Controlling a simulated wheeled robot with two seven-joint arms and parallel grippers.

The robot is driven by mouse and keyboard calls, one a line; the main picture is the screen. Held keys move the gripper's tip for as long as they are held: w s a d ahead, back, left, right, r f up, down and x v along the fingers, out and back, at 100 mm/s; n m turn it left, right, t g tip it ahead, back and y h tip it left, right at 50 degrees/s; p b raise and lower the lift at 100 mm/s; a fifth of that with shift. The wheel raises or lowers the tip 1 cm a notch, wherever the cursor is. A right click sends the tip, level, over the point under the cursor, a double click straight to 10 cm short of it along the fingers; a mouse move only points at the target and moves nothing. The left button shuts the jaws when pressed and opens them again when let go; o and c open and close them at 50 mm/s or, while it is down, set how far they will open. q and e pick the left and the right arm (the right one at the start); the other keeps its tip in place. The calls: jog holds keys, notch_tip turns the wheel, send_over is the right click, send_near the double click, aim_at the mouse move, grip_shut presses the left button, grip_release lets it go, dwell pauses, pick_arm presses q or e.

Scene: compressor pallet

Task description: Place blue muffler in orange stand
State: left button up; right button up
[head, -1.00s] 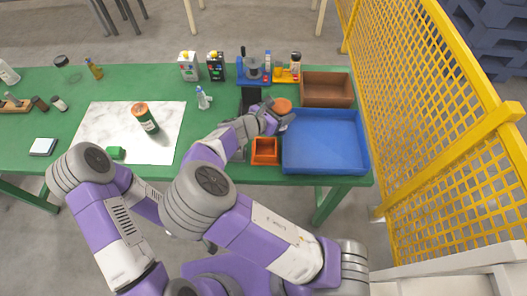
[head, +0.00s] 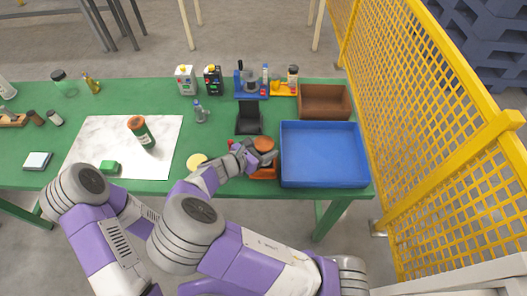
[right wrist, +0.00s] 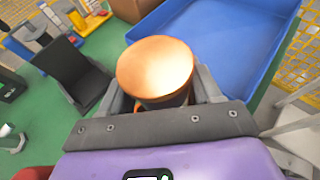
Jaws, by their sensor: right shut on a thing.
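My right gripper (head: 258,157) is shut on a round thing (head: 264,144) with a flat copper-orange top. The right wrist view shows this held thing (right wrist: 155,70) upright between the two fingers (right wrist: 160,100), with a dark body under its top. No blue shows on it, so I cannot tell whether it is the blue muffler. A small orange box (head: 264,175), possibly the orange stand, is partly hidden below the gripper. I cannot tell whether the held thing touches it. My left gripper is not in view.
A blue tray (head: 324,182) stands close on the right, with a brown bin (head: 325,115) behind. A black bracket (head: 248,120) stands behind the gripper. A blue rack (head: 250,96) and a yellow-orange rack (head: 284,92) are at the back. A yellow disc (head: 196,161) lies left.

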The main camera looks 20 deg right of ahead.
jog(key=shift+f, duration=0.55)
jog(key=o, duration=1.1)
jog(key=p+v, duration=0.2)
jog(key=v, duration=1)
